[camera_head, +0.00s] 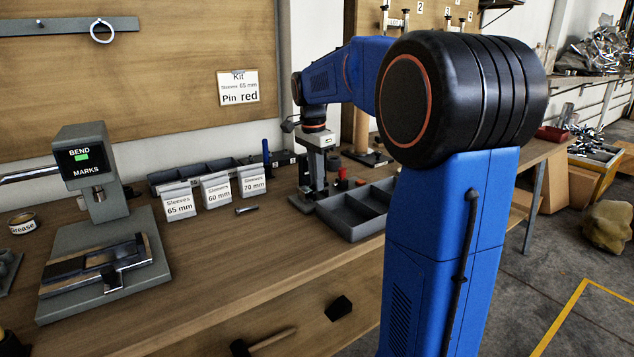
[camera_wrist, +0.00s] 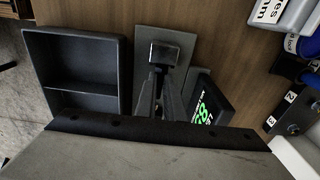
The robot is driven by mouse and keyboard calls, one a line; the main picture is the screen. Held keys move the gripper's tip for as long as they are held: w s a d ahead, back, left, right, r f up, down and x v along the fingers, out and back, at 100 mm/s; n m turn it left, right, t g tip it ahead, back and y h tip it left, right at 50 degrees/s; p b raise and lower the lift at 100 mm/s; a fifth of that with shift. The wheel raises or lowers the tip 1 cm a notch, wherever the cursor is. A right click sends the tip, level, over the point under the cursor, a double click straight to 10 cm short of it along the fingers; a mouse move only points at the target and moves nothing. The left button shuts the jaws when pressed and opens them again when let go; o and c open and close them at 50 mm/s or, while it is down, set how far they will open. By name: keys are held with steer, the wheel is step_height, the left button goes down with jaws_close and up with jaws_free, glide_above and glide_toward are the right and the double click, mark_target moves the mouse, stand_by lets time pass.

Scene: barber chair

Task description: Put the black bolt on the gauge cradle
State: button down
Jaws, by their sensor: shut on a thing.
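My gripper (camera_wrist: 160,72) points down in the wrist view, its fingers closed together on a dark, blocky thing with a pale edge (camera_wrist: 165,54). I take this to be the black bolt, though the fingers hide much of it. It is over or at the grey plate (camera_wrist: 178,40) of the gauge, beside a dark display with green digits (camera_wrist: 211,105). I cannot tell whether the bolt touches the cradle. In the head view my gripper (camera_head: 318,150) is above the gauge's grey base (camera_head: 302,205), and the bolt cannot be made out.
A grey divided tray (camera_head: 350,222) stands right of the gauge and also shows in the wrist view (camera_wrist: 78,30). Labelled sleeve bins (camera_head: 216,190) stand left. A small dark cylinder (camera_head: 246,210) lies on the bench. The bend-marks machine (camera_head: 90,190) is far left.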

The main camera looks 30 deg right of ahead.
steer(key=shift+f, duration=0.35)
steer(key=shift+f, duration=0.1)
steer(key=c, duration=1.9)
jaws_free()
steer(key=shift+o, duration=0.2)
step_height(320, 180, up, 12)
steer(key=shift+a, duration=0.45)
